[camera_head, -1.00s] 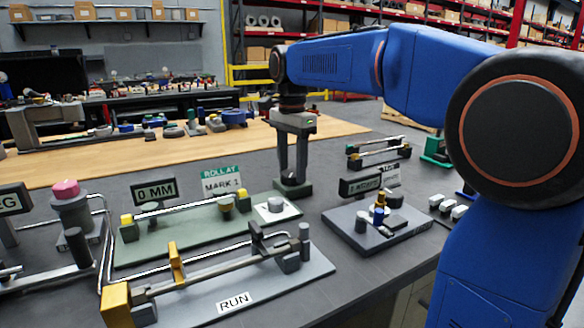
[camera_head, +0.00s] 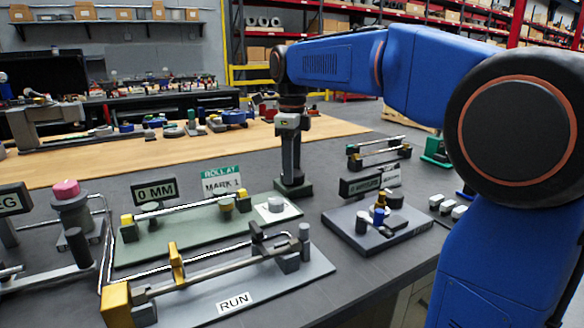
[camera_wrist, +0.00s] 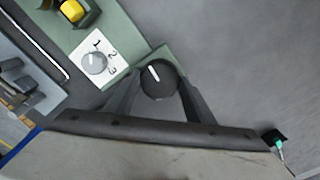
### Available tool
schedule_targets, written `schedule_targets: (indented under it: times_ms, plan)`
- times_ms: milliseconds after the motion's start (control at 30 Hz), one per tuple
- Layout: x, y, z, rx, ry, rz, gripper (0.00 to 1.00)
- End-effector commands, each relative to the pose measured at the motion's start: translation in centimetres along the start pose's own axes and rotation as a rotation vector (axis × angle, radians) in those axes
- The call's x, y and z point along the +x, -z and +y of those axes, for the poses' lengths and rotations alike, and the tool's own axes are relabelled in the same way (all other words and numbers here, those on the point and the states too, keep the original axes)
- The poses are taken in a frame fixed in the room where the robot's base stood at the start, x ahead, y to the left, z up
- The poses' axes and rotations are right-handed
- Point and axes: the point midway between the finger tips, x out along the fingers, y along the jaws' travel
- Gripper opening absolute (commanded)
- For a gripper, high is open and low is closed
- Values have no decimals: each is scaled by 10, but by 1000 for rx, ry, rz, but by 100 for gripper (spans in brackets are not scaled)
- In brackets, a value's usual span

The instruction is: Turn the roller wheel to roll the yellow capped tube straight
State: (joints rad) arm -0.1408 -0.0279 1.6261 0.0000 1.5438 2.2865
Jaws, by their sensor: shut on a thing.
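The yellow capped tube (camera_head: 185,208) is a thin pale rod with a yellow cap at each end, lying along the green plate (camera_head: 140,250). One yellow cap also shows in the wrist view (camera_wrist: 72,11). A dark round wheel with a white line (camera_wrist: 158,79), seemingly the roller wheel, sits at a green base beside the plate. My gripper (camera_head: 292,180) points straight down over that base. In the wrist view my gripper (camera_wrist: 159,84) is shut on the dark wheel, one finger on each side. The wheel's white line tilts slightly from the picture's vertical.
A display reads 0 MM (camera_head: 154,190) and a sign reads ROLL AT MARK 1 (camera_head: 222,181). A grey dial (camera_wrist: 95,63) sits beside the numbers 1, 2, 3. The RUN fixture (camera_head: 235,300) stands in front; another fixture (camera_head: 380,225) stands right. Bare table lies between.

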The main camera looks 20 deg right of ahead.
Motion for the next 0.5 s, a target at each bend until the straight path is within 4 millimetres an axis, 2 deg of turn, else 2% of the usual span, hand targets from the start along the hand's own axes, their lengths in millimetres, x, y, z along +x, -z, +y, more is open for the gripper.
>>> schedule_targets:
  times_ms: [200, 500]
  plan:
    - [-2, 0, -1, 182, 4, -3, 26]
    - [-1, 0, -1, 353, 4, -3, 26]
